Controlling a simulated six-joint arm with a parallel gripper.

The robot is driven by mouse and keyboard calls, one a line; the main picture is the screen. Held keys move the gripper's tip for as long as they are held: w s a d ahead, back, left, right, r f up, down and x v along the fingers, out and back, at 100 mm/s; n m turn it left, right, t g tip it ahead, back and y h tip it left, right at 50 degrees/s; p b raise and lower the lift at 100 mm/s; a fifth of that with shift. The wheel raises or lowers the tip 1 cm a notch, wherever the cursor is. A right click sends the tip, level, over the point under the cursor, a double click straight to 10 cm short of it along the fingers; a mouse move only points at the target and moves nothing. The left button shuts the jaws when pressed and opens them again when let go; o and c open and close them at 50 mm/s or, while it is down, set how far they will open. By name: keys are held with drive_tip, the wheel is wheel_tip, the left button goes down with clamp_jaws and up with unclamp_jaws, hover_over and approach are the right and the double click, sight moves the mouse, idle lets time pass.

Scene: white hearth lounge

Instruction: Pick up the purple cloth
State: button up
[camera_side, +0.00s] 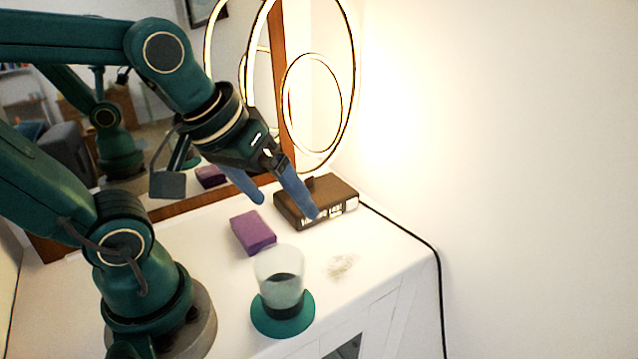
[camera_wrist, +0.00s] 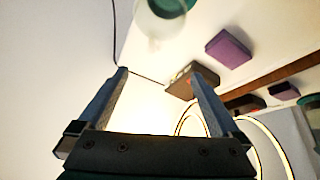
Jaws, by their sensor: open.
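The purple cloth (camera_side: 253,232) is a folded block lying flat on the white surface. It also shows in the wrist view (camera_wrist: 229,48) at the upper right. My gripper (camera_side: 288,208) is open and empty, above the surface and up and to the right of the cloth in the side view. In the wrist view my gripper (camera_wrist: 160,78) shows its two blue fingers wide apart, with the cloth beyond and to the right of them. Nothing is between the fingers.
A dark box (camera_side: 338,190) lies behind my fingers. A ring lamp (camera_side: 352,75) and a wood-framed mirror (camera_side: 187,207) stand at the back. A crumb-like patch (camera_side: 341,266) marks the surface.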

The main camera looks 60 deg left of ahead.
drive_tip(key=w+a+f+n+g, duration=0.3)
drive_tip(key=w+a+f+n, duration=0.1)
drive_tip(key=a+n, duration=0.4)
drive_tip(key=n+g, duration=0.2)
drive_tip(key=n, duration=0.3)
hover_over(254, 227)
wheel_tip(254, 227, down, 6)
drive_tip(key=shift+d, duration=0.1)
drive_tip(key=shift+f, duration=2.5)
drive_tip(key=c, duration=1.4)
wheel_tip(254, 227, up, 10)
